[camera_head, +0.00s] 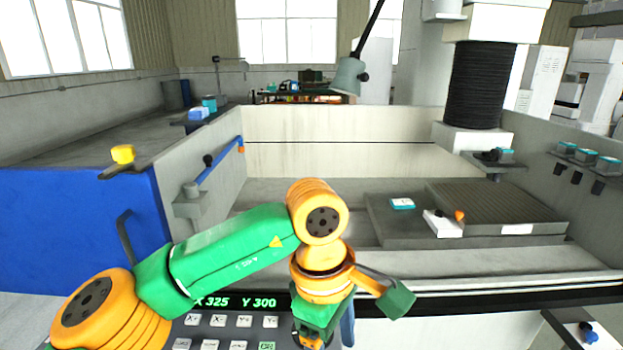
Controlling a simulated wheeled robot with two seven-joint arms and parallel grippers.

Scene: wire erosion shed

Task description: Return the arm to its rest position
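My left arm (230,248), green and orange, comes in from the lower left and bends down at an orange joint in the middle of the head view. Its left gripper (312,340) points down at the bottom edge, over or in front of the keypad panel. The fingertips are cut off or hidden, so I cannot tell whether it is open or holds anything. A blue piece shows just right of it, partly hidden. My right arm and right gripper are not in view.
A control panel (222,322) with keys and a green readout lies under my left arm. Behind it is the open machine tank (340,160) with a grey plate (390,222) inside. A blue cabinet side (60,225) stands at left. A black spool (478,85) stands at the back right.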

